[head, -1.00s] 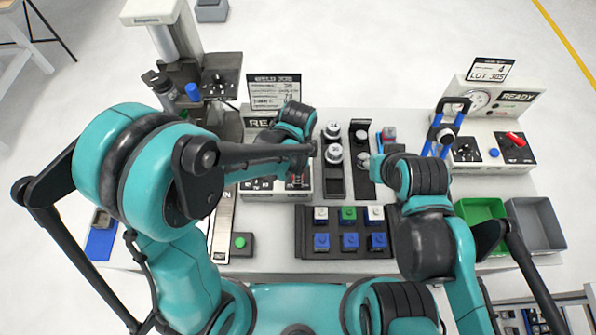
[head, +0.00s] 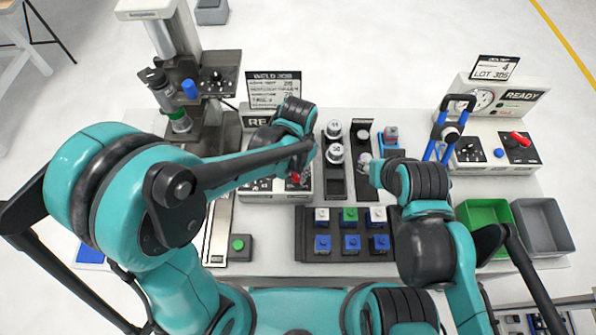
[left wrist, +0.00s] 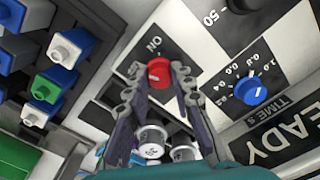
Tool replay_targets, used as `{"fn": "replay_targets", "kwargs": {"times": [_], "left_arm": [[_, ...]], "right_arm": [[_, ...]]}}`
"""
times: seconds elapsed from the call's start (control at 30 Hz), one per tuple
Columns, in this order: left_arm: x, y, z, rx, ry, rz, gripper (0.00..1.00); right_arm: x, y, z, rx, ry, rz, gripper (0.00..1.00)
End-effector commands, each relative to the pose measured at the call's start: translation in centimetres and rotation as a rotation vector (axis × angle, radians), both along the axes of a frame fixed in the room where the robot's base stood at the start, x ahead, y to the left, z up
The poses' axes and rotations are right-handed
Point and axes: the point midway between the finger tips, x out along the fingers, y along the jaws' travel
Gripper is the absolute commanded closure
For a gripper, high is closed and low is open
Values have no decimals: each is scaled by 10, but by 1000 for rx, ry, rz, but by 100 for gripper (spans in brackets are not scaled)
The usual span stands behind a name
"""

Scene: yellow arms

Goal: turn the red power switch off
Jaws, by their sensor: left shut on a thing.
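My left gripper (left wrist: 158,82) is shut on the knob, one finger on each side. In the head view only a bit of the red switch (head: 297,178) shows beside my left gripper (head: 299,168), whose arm covers part of the panel. The knob's exact angle is hard to read. My right gripper (head: 370,174) is over the middle of the table; its fingers are too small to judge.
A blue dial (left wrist: 250,92) sits close to the switch. A rack of capped blocks (head: 350,232) lies in front, and holders with white-capped cylinders (head: 334,153) stand to its rear. At right are a tester with another red switch (head: 519,138), a green bin (head: 486,222) and a grey bin (head: 543,226).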

Motion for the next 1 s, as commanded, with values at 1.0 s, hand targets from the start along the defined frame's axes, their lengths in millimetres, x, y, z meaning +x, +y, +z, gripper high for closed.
{"fn": "replay_targets", "kwargs": {"times": [1.0], "left_arm": [[1,0,0,0,-1,406,100]], "right_arm": [[0,0,-7,0,0,0,60]]}}
